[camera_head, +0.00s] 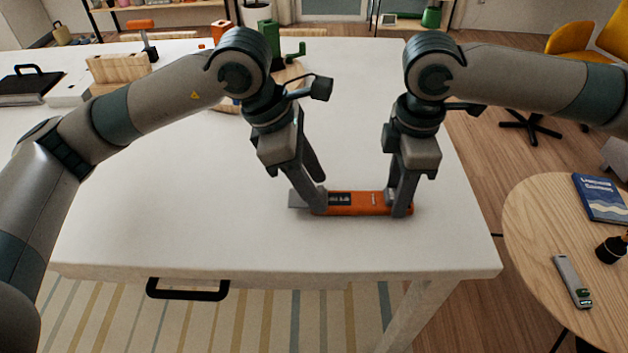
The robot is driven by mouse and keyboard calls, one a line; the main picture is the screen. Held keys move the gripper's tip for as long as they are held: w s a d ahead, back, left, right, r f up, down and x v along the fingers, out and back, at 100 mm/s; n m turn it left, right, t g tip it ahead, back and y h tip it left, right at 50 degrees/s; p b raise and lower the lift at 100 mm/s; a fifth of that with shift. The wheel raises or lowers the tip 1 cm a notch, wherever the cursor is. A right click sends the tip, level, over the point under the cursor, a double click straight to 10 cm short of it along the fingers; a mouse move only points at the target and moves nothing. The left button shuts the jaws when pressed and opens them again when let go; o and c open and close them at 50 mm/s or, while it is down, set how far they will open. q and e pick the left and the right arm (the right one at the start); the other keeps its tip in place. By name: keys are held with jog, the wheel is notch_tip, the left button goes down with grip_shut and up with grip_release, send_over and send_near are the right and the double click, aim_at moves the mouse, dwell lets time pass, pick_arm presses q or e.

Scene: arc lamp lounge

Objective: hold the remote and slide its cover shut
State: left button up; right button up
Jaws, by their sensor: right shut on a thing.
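The orange remote (352,206) lies flat near the front right of the white table, its long side running left to right. It has a dark marked panel near its left part. A flat grey piece (298,199), which looks like its cover, sticks out at the left end. My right gripper (398,205) points down and is shut on the remote's right end. My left gripper (321,200) points down at the left end, by the joint between grey and orange. Its fingers hide part of that joint, and I cannot tell whether it touches or how far it is open.
The white table (180,210) is clear in front and to the left of the remote. Wooden blocks (120,68), a black binder (28,85) and a green item (268,40) stand farther back. A round side table (530,225) at right holds a grey handheld device (572,282) and a blue book (602,197).

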pick_arm(q)
grip_shut()
jog(key=shift+w+d, duration=0.15)
jog(key=shift+d, duration=1.1)
jog(key=shift+w+d, duration=0.1)
jog(key=shift+d, duration=1.15)
jog(key=shift+o, duration=0.9)
grip_release()
jog(key=shift+a+r, duration=0.1)
jog(key=v, duration=1.1)
jog(key=shift+r, duration=0.4)
